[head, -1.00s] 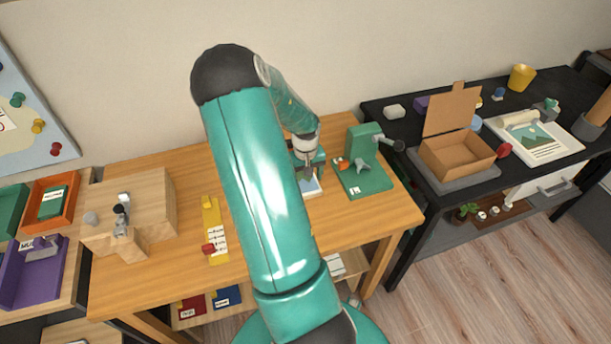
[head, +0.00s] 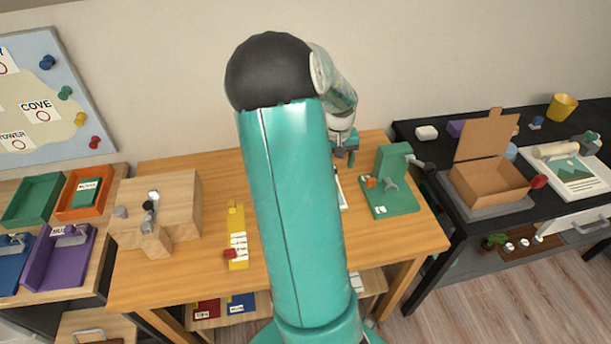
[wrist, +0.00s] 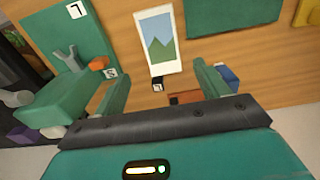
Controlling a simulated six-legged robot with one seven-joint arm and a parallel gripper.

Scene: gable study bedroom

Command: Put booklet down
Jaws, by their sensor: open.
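The booklet (wrist: 160,44), white with a green mountain picture, lies flat on the wooden table in the wrist view. In the head view only a pale strip of it (head: 341,192) shows beside my arm; the rest is hidden. My gripper (wrist: 157,68) is open and empty, its two fingers spread wide in the wrist view, apart from the booklet. In the head view my gripper (head: 346,156) hangs above the table (head: 190,275), over the booklet's area and left of the green stand (head: 397,205).
A yellow strip (head: 236,220) with white labels and a wooden block (head: 185,205) stand left of my arm. Coloured trays (head: 40,200) are at far left. The black table (head: 440,150) at right holds an open cardboard box (head: 490,185) and a larger picture sheet (head: 575,175).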

